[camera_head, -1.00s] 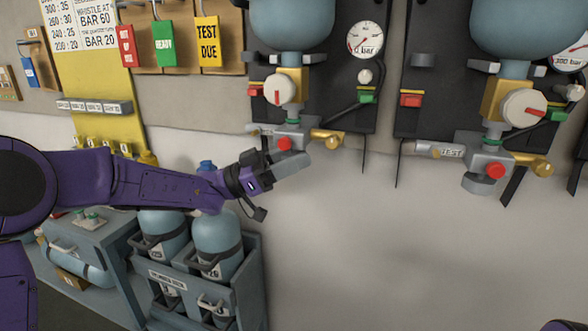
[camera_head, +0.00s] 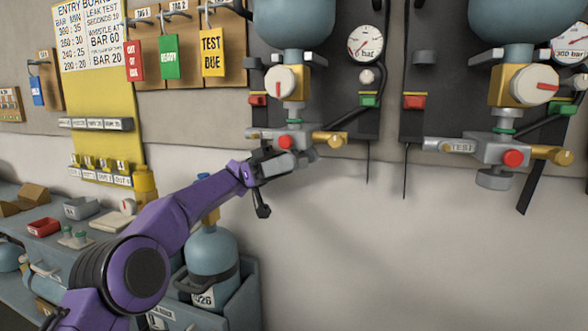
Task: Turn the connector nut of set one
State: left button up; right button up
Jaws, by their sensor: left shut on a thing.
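Two breathing sets hang on dark wall panels. The left set has a blue cylinder (camera_head: 293,22), a brass valve with a white knob (camera_head: 280,83), and a grey block with a red button (camera_head: 286,142) and brass end (camera_head: 331,139). My left gripper (camera_head: 303,157) is at the underside of this block, shut on its grey connector nut, which the fingers mostly hide. On the right set, the matching grey nut (camera_head: 494,180) shows bare below its block (camera_head: 492,148). I cannot read which set is numbered one. My right gripper is not in view.
A pressure gauge (camera_head: 365,43) and a black hose are right of the left set's valve. A bench (camera_head: 72,240) with small trays and a standing blue cylinder (camera_head: 211,262) are lower left. The pale wall below the sets is clear.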

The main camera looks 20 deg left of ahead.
pick_arm(q)
jog(key=shift+r+m+g+y, duration=0.1)
jog(key=shift+m+g+y, duration=0.25)
jog(key=shift+g, duration=0.35)
jog(key=o, duration=1)
jog(key=shift+d, duration=0.1)
jog(key=shift+c, duration=0.2)
